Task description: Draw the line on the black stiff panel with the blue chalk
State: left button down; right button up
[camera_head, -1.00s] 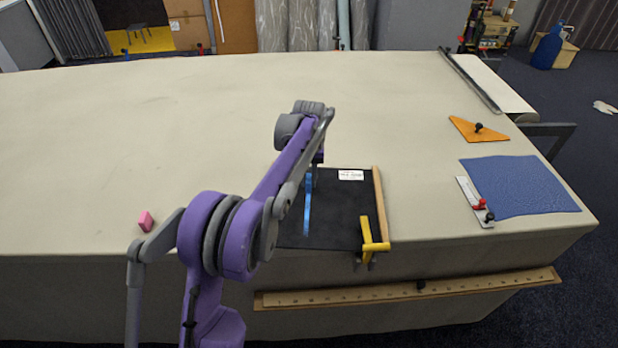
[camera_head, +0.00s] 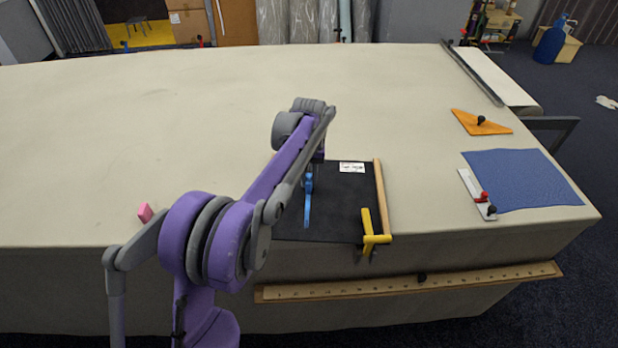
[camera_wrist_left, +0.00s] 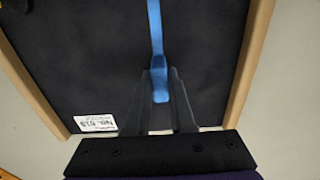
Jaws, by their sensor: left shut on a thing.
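The black stiff panel (camera_head: 340,205) lies flat at the table's front edge, with a white label (camera_head: 352,168) near its far side. My left gripper (camera_head: 311,170) is over the panel, partly hidden by my purple arm. In the left wrist view its fingers (camera_wrist_left: 161,90) are shut on the blue chalk (camera_wrist_left: 160,96). The chalk's tip is at the panel or very close to it; exact contact is hard to tell. A blue line (camera_wrist_left: 155,35) runs from the chalk across the panel, and in the head view the line (camera_head: 307,212) runs toward the front edge. My right gripper is not in view.
A wooden strip (camera_head: 383,195) borders the panel's right side, with a yellow clamp (camera_head: 375,238) at the front edge. A pink block (camera_head: 145,213) lies left. An orange triangle (camera_head: 481,122), blue cloth (camera_head: 525,180) and white ruler (camera_head: 477,195) lie right. The table's far middle is clear.

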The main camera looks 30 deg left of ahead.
aim_at(308, 200)
pick_arm(q)
jog(key=shift+s+d, duration=0.45)
jog(key=shift+s, duration=0.4)
jog(key=shift+s, duration=0.1)
jog(key=shift+s+d+b, duration=0.35)
jog(key=shift+s+b, duration=0.05)
jog(key=shift+s, duration=0.45)
jog(key=shift+d, duration=0.1)
jog(key=shift+s+d, duration=0.35)
jog(key=shift+s, duration=0.55)
jog(key=shift+s, duration=0.1)
jog(key=shift+s+d, duration=0.4)
jog(key=shift+s, duration=0.4)
